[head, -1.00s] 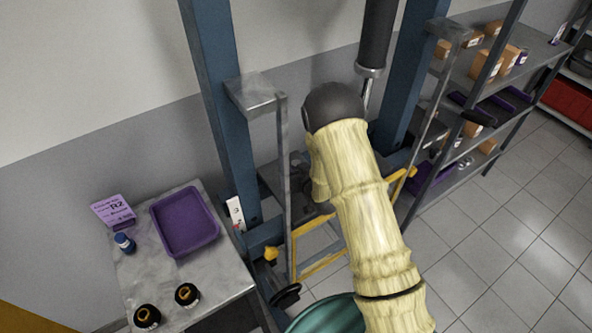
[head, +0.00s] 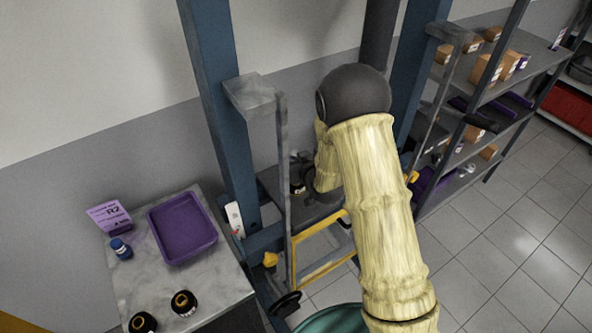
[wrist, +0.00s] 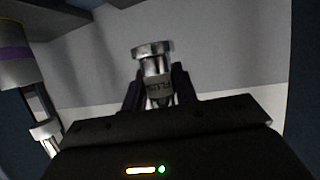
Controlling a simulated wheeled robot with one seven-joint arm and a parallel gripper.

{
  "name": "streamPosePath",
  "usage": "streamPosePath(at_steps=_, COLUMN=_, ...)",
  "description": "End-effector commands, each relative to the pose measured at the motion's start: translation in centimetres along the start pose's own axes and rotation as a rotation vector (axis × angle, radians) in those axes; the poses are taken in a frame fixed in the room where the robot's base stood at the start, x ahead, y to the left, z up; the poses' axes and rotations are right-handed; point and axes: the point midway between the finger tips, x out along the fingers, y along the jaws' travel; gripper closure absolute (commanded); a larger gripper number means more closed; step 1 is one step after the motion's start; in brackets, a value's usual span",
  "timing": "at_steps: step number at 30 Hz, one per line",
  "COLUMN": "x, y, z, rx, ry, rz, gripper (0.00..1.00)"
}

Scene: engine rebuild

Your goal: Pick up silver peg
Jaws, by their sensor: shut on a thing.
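The peg's lower end is hidden behind the gripper body. In the head view my arm covers most of the area around the gripper, and I cannot make out the peg there.
A blue press frame (head: 217,110) with a grey bracket (head: 250,92) stands close around my arm. A side table (head: 140,275) holds a purple tray (head: 182,228), a blue-capped bottle (head: 121,249) and two black round parts. Shelves (head: 490,90) with boxes stand at right.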

Motion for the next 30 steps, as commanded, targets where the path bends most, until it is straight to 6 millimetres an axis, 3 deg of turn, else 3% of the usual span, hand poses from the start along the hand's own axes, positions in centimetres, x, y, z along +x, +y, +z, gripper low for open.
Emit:
streamPosePath(at_steps=4, x=-0.8, y=0.0, z=-2.1, rx=0.0, ry=0.007, rz=0.0, gripper=1.0)
streamPosePath(at_steps=9, x=-1.3, y=0.0, z=-3.3, rx=-0.001, ry=0.003, rz=0.0, gripper=1.0)
streamPosePath(at_steps=30, x=-1.4, y=0.2, z=-3.2, rx=0.003, ry=0.001, rz=0.005, gripper=1.0)
